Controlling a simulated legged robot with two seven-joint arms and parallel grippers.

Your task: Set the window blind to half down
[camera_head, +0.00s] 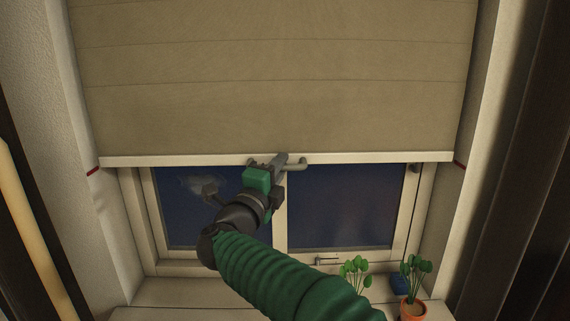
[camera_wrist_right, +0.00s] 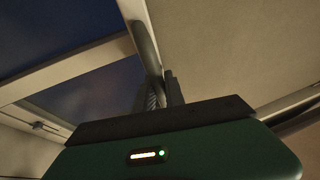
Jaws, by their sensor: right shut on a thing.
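The beige window blind (camera_head: 270,75) covers the upper part of the window in the head view. Its pale bottom bar (camera_head: 380,157) lies just above the level of the red marks on the left (camera_head: 93,170) and right (camera_head: 459,164) sides. My right gripper (camera_head: 277,163) is shut on the grey handle (camera_head: 298,164) at the middle of the bar. In the wrist view the curved handle (camera_wrist_right: 146,45) runs into the jaws (camera_wrist_right: 162,92), beside the blind (camera_wrist_right: 230,50). My left gripper is not in view.
Dark glass panes (camera_head: 345,205) in a pale window frame show below the bar. A plant in an orange pot (camera_head: 413,308) and a blue pot (camera_head: 400,281) stand on the sill at the lower right, close to my right arm. A window latch (camera_head: 326,261) sits low on the frame.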

